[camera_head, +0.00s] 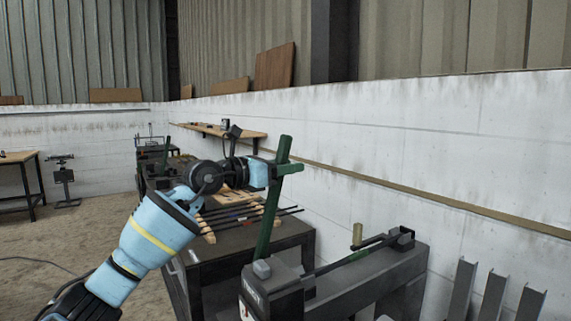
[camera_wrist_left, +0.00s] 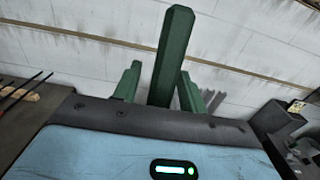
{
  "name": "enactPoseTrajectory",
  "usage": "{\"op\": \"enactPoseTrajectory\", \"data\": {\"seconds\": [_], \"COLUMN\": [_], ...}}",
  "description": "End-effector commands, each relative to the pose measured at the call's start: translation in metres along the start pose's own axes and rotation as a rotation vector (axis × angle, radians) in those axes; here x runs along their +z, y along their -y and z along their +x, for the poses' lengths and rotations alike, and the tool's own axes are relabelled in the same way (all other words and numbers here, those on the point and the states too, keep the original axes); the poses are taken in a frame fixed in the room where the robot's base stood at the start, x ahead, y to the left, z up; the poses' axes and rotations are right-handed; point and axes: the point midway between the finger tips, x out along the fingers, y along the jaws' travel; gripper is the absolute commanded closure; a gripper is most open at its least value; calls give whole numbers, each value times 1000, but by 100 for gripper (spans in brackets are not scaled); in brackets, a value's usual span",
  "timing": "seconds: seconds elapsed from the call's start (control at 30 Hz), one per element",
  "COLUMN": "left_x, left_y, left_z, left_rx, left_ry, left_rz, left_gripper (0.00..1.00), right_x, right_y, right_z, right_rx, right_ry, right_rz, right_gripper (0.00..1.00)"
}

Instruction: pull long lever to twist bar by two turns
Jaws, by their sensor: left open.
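The long green lever (camera_head: 270,215) stands nearly upright, leaning slightly right, on the grey bending machine (camera_head: 345,290) in the head view. My left gripper (camera_head: 290,168) is at the lever's upper part, with its green fingers open. In the left wrist view the lever (camera_wrist_left: 175,55) rises between the two green fingers (camera_wrist_left: 160,88), close to the right one; I cannot tell whether it touches. A thin dark bar (camera_head: 340,263) lies along the top of the machine, and I cannot make out any twist in it. My right gripper is out of view.
A dark workbench (camera_head: 235,240) with several rods and wooden pieces stands behind the lever. A white wall (camera_head: 450,150) runs along the right. Upright metal profiles (camera_head: 490,295) stand at the lower right. The floor (camera_head: 70,230) at left is mostly open.

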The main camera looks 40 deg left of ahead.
Motion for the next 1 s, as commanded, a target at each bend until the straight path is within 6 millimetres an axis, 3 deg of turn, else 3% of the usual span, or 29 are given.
{"op": "enactPoseTrajectory", "data": {"seconds": [0.3,0.63,1.0], "left_x": [-1,-1,-1], "left_y": [0,0,-1], "left_z": [4,3,4], "left_rx": [0,0,0], "left_ry": [-2,-1,7], "left_rz": [1,0,0], "left_gripper": [58,100,100], "right_x": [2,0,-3], "right_y": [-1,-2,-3], "right_z": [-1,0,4], "right_rx": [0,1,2], "right_ry": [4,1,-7], "right_rz": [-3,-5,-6], "right_gripper": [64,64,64]}}
